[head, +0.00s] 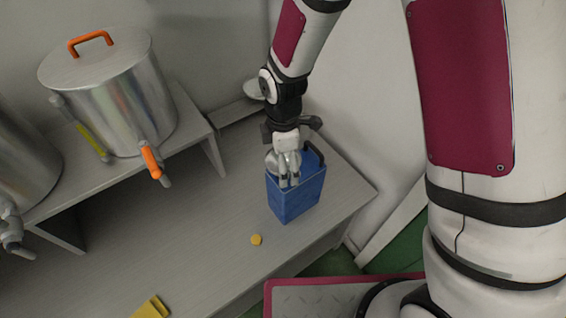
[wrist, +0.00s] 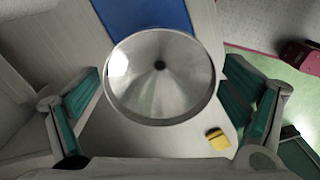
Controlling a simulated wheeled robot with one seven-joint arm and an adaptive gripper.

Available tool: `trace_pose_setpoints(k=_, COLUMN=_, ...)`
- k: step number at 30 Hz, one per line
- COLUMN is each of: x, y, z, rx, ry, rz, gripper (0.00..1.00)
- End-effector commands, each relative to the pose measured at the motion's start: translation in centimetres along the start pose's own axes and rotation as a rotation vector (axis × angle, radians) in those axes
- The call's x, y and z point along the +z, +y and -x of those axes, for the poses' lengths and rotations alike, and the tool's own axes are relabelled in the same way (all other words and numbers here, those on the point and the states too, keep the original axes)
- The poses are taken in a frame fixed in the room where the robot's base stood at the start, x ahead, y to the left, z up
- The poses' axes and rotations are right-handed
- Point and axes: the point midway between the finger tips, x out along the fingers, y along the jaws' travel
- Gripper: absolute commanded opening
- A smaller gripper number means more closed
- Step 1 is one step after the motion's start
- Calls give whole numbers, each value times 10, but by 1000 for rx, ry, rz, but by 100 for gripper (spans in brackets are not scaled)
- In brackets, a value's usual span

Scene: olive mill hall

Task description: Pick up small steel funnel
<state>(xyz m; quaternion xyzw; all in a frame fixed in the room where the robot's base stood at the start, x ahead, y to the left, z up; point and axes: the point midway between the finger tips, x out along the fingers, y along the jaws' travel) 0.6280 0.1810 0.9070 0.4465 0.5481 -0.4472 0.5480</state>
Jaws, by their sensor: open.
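The small steel funnel (wrist: 165,97) shows in the wrist view as a wide shiny cone seen from above, with a dark hole at its middle. In the head view the funnel (head: 272,163) is partly hidden behind my fingers, at the top of a blue can (head: 294,198). The can also shows behind the funnel in the wrist view (wrist: 148,15). My gripper (head: 289,183) is open, pointing down over the can. The funnel's spout is hidden.
The can stands on a grey bench (head: 205,225) near its right edge. A small yellow cap (head: 256,240) and a yellow item (head: 152,307) lie on the bench. A steel drum (head: 115,92) with taps stands on a raised shelf at left. A wall is behind the can.

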Motion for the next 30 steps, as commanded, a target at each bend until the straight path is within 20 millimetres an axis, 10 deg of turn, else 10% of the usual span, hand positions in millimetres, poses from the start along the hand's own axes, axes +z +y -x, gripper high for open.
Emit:
trace_pose_setpoints(k=7, x=0, y=0, z=-2, rx=1, ry=1, rz=-1, gripper=93)
trace_pose_setpoints(k=14, x=0, y=0, z=-2, rx=1, ry=1, rz=-1, gripper=45)
trace_pose_setpoints(k=30, x=0, y=1, z=9, rx=2, ry=1, rz=-2, gripper=41)
